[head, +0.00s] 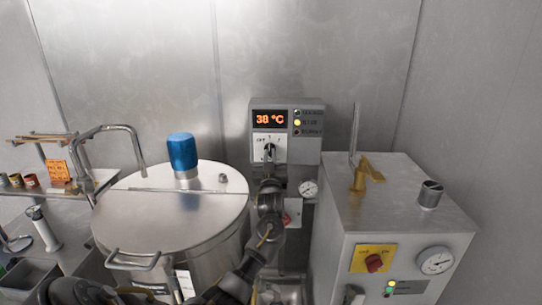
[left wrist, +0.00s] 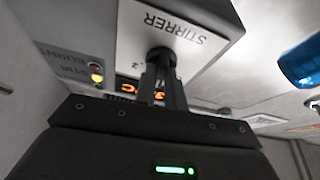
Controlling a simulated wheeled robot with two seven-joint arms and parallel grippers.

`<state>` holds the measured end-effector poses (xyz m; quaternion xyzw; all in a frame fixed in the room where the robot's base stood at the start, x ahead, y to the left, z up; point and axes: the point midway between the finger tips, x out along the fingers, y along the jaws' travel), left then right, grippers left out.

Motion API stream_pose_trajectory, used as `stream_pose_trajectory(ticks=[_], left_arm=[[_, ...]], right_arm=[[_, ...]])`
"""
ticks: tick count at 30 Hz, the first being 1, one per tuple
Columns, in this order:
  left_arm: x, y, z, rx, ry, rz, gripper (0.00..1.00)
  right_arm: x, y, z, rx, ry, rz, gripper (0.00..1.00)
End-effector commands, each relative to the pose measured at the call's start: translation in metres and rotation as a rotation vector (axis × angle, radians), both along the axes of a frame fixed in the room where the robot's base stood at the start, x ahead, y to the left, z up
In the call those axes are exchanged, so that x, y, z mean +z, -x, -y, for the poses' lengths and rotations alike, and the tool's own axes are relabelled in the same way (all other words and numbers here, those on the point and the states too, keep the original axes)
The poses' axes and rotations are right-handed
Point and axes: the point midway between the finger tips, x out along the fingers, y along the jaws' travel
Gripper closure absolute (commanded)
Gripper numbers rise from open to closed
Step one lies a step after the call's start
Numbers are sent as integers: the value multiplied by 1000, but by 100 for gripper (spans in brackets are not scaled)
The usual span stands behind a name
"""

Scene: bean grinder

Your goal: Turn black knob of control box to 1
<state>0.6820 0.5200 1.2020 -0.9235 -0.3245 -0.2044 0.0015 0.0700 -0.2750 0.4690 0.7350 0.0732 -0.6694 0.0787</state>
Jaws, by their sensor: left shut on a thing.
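The grey control box (head: 312,146) is on the back wall, with an orange display reading 38 °C. Its black knob (head: 270,149) sits on a white plate below the display. In the left wrist view the knob (left wrist: 161,57) shows beside upside-down lettering that reads STIRRER. My left gripper (head: 269,164) reaches up from below and is shut on the knob; its fingers (left wrist: 161,78) meet the knob in the wrist view. The fingers partly hide the knob and its markings, so I cannot tell its exact setting. My right gripper is not in view.
A large steel vessel (head: 150,215) with a blue cap (head: 183,152) stands to the left. A small gauge (head: 308,189) is just below the box.

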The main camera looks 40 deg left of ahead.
Motion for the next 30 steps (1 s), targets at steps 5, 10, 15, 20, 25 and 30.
stream_pose_trajectory(ticks=[5, 10, 15, 20, 25, 30], left_arm=[[4, 0, -1, -1, -64, -42, 100], [4, 1, -1, 0, -95, -66, 100], [4, 1, -1, 0, -106, -73, 100], [4, 1, -1, -1, -108, -74, 100], [4, 1, -1, 0, -107, -73, 87], [3, 1, -1, 0, -106, -74, 66]], right_arm=[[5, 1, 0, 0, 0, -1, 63], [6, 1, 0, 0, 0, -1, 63], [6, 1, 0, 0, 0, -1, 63], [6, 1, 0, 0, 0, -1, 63], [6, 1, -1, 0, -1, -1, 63], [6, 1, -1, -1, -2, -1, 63]])
